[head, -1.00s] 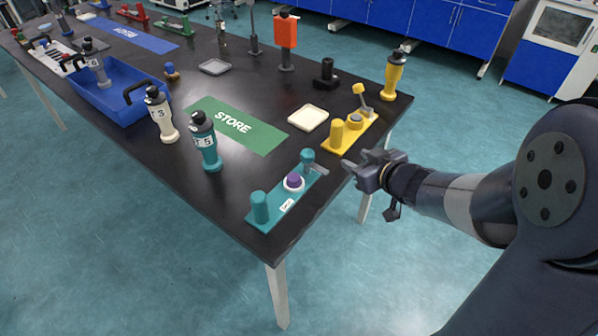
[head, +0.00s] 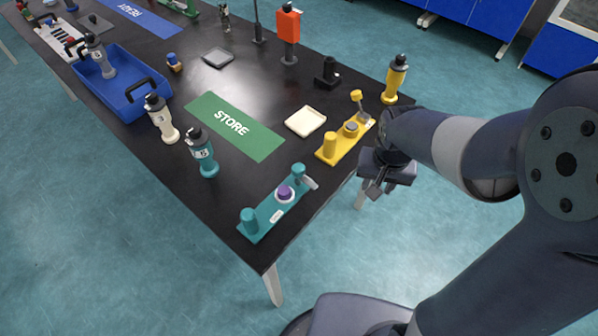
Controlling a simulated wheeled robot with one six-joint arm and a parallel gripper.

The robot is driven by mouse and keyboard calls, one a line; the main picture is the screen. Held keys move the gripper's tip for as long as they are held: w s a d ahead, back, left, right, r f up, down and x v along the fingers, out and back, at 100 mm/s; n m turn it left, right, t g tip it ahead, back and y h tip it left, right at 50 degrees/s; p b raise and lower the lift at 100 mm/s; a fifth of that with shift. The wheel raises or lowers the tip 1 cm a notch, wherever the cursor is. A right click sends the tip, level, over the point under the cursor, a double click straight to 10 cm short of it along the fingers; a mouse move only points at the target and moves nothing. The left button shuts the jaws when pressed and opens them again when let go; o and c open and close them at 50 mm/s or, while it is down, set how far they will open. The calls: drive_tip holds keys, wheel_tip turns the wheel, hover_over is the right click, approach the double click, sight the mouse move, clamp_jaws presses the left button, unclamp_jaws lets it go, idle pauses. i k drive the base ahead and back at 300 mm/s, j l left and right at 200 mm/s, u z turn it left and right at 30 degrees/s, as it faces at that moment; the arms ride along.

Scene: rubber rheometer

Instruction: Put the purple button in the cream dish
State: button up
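The purple button (head: 284,191) sits on a pale round seat in the middle of the teal fixture (head: 262,216), at the table's near right corner. The fixture has a teal post at one end and a teal knob with a grey lever at the other. The cream dish (head: 291,122) is a shallow square tray lying on the black table, between the green STORE mat and the yellow fixture. It looks empty. My gripper (head: 374,190) hangs beyond the table's right edge, to the right of the teal fixture and apart from it. Its fingers are small and dark here, so their opening is unclear.
A yellow fixture (head: 338,147) stands between the dish and my arm, with a yellow bottle-like tool (head: 394,80) behind it. Teal (head: 203,152) and cream (head: 161,119) tools stand left of the green STORE mat (head: 255,141). A blue bin (head: 125,103) is farther left.

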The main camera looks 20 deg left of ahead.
sight(300, 126)
drive_tip(key=i+l+u, duration=0.2)
drive_tip(key=i+u, duration=0.2)
drive_tip(key=i+l+u, duration=0.25)
drive_tip(key=u, duration=1.05)
